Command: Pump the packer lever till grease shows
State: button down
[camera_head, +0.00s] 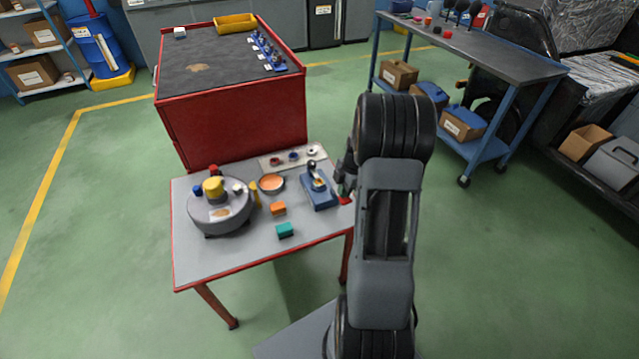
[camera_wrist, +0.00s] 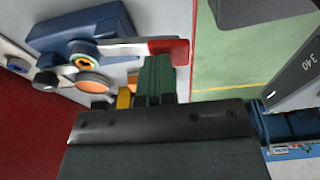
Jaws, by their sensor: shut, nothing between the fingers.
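The packer is a blue block on the small grey table (camera_head: 245,250), at its right side in the head view (camera_head: 322,199). In the wrist view the blue packer (camera_wrist: 75,35) shows at the upper left. Its grey lever (camera_wrist: 122,50) runs right to a red end (camera_wrist: 178,48). In the head view the red end (camera_head: 346,200) sits at the table's right edge. My gripper (camera_head: 346,184) is beside that end, partly hidden by my arm. In the wrist view its green fingers (camera_wrist: 155,66) are shut and empty, close to the lever; contact is unclear.
The table also holds a round grey drum (camera_head: 222,215), an orange dish (camera_head: 271,183), an orange block (camera_head: 278,209) and a teal block (camera_head: 285,230). A red cabinet (camera_head: 235,125) stands behind. A blue workbench (camera_head: 500,100) stands at the right.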

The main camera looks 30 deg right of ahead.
notch_tip(320, 180, up, 8)
jog(key=p, duration=0.4)
jog(key=shift+p, duration=0.3)
jog(key=shift+f, duration=0.15)
dwell(0.6)
